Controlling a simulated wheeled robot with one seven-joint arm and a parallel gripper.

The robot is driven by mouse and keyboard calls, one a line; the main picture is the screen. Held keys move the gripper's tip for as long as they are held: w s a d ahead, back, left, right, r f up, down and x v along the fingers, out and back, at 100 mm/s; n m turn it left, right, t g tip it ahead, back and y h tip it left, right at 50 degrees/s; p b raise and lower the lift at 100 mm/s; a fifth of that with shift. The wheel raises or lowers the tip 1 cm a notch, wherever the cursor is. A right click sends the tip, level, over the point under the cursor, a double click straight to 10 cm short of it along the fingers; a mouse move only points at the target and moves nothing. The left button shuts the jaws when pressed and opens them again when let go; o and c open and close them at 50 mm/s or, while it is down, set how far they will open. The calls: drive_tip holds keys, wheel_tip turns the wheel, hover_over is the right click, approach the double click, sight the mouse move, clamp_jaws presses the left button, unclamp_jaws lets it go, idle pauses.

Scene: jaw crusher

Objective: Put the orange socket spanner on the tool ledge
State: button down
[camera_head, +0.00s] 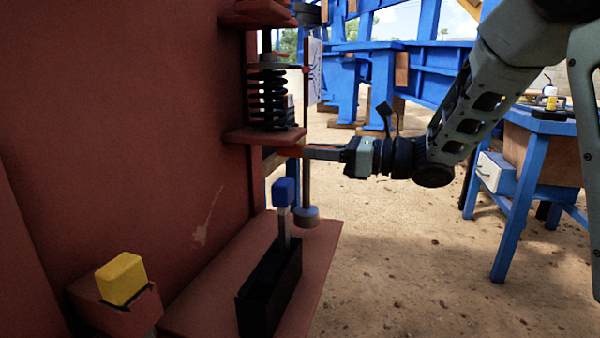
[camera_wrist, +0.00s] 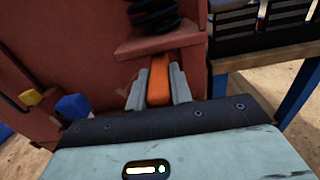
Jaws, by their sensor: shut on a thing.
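My gripper (camera_head: 310,152) reaches in from the right and is shut on the orange socket spanner. In the wrist view the spanner's orange part (camera_wrist: 158,82) shows between my two grey fingers, just below a red bracket. In the head view my gripper is level with the underside of the red spring bracket (camera_head: 265,136). A grey vertical rod with a round end (camera_head: 306,216) shows below the fingers; I cannot tell whether it belongs to the spanner. A wide red ledge (camera_head: 205,300) projects at the machine's foot, below my gripper; I cannot tell whether it is the tool ledge.
A black holder (camera_head: 258,300) with a blue-topped upright tool (camera_head: 285,192) stands on the red ledge. A yellow block (camera_head: 121,278) sits in a red pocket at lower left. A black coil spring (camera_head: 268,98) stands above the bracket. A blue workbench (camera_head: 540,125) stands at right; the ground between is open.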

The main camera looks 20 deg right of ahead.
sight(299, 144)
drive_tip(key=shift+x, duration=1.55)
drive_tip(key=shift+w+a+b, duration=0.25)
drive_tip(key=shift+a+b, duration=0.05)
drive_tip(key=shift+a, duration=0.15)
wheel_tip(299, 144, down, 4)
drive_tip(key=shift+d+r+b, duration=0.1)
drive_tip(key=shift+r+b, duration=0.1)
drive_tip(key=shift+b, duration=0.8)
drive_tip(key=shift+r, duration=0.1)
drive_tip(key=c, duration=1.2)
unclamp_jaws()
drive_tip(key=shift+c, duration=0.2)
drive_tip(key=shift+s+d, duration=0.1)
drive_tip(key=shift+d, duration=0.05)
